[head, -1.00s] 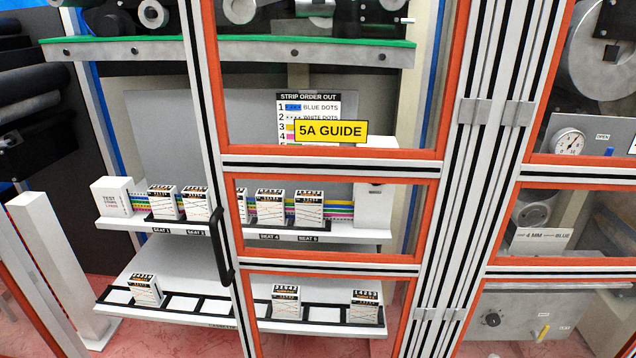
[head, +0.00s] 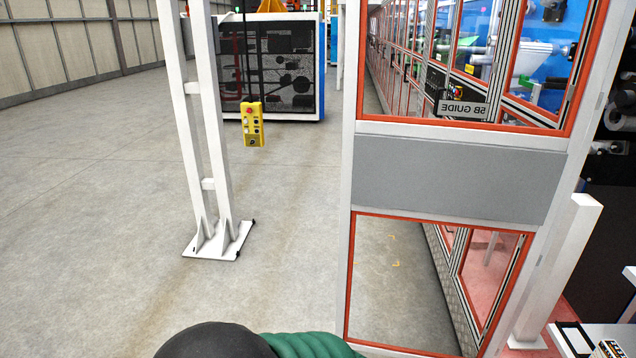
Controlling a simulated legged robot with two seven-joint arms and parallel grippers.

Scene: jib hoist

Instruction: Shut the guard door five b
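The guard door five b (head: 450,178) stands in the right half of the head view, swung out from the line of guards. Its inner side faces me, since its sign (head: 462,109) reads "5B GUIDE" mirrored. It has a pale outer frame, orange-edged clear windows above and below, and a grey panel across the middle. Its top is cut off by the picture. No handle can be made out. Neither of my grippers is in view.
A white post (head: 205,130) with a bolted foot plate stands left of the door. A yellow pendant control (head: 252,124) hangs beside it. Bare concrete floor (head: 90,250) lies open at left.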

